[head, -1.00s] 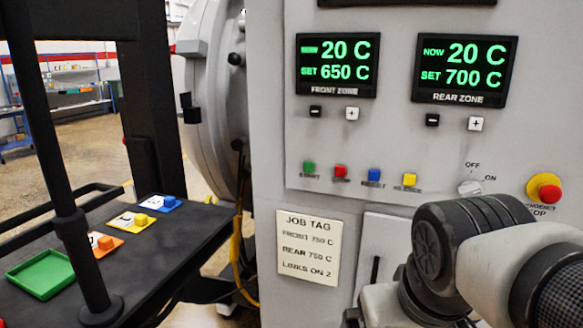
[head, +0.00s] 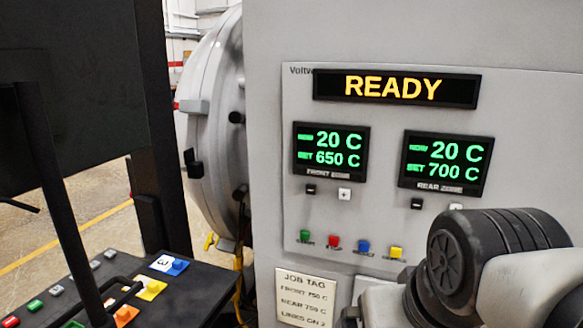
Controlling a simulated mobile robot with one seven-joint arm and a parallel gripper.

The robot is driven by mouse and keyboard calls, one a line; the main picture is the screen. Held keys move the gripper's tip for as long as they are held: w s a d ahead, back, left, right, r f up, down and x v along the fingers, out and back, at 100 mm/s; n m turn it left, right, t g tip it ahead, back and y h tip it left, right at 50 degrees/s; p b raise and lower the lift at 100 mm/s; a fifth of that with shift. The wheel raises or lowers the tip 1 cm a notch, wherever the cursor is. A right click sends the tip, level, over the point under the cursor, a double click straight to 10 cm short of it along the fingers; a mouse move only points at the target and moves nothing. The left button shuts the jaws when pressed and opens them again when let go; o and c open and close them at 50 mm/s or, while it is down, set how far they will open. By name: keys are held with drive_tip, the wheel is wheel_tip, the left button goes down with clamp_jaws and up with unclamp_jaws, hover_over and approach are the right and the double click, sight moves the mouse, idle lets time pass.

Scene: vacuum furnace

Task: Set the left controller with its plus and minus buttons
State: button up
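The left controller, the FRONT ZONE display (head: 331,150), reads NOW 20 C and SET 650 C in green. Its black minus button (head: 311,189) and white plus button (head: 345,194) sit just below it. My arm's links fill the lower right, and my gripper is not in view. Nothing of mine visibly touches the two buttons.
A READY sign (head: 396,88) is above. Green, red, blue and yellow buttons (head: 351,245) lie below. A dark cart top (head: 190,285) with coloured pieces is at left.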

drive_tip(key=shift+c, duration=0.3)
idle(0.4)
clamp_jaws()
idle(0.3)
idle(1.2)
